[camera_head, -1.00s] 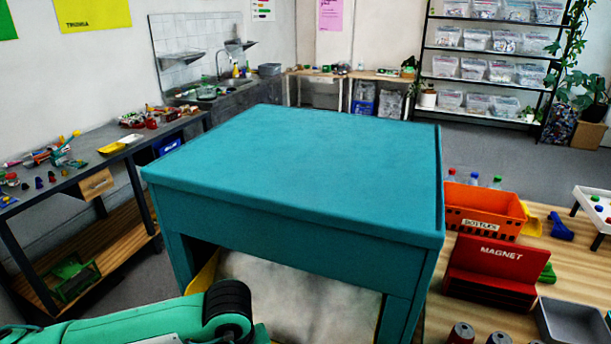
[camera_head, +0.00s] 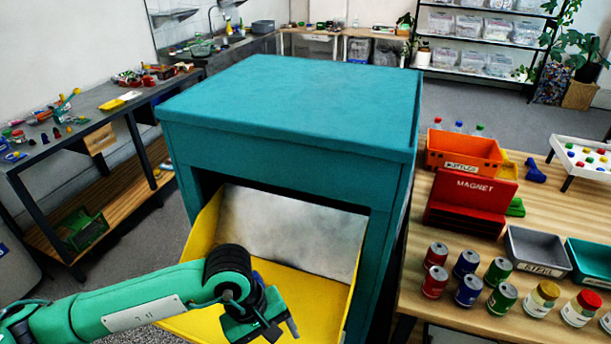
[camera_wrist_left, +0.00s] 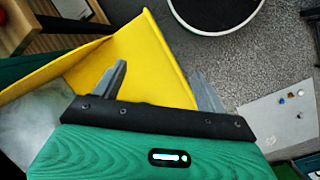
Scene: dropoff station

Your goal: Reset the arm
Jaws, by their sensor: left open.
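My left arm comes in from the lower left of the head view, and its gripper (camera_head: 275,331) is over the yellow tilted tray (camera_head: 342,309) at the front of the teal cabinet (camera_head: 290,105). The yellow tray (camera_wrist_left: 160,62) lies beyond and below the fingers there. I cannot tell whether the gripper touches the tray. My right gripper is in neither view.
A wooden table at the right bears an orange bottle crate (camera_head: 463,153), a red magnet box (camera_head: 470,200), a grey steel bin (camera_head: 536,252) and several cans. A bench (camera_head: 95,125) with small items stands at the left. Grey floor lies between bench and cabinet.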

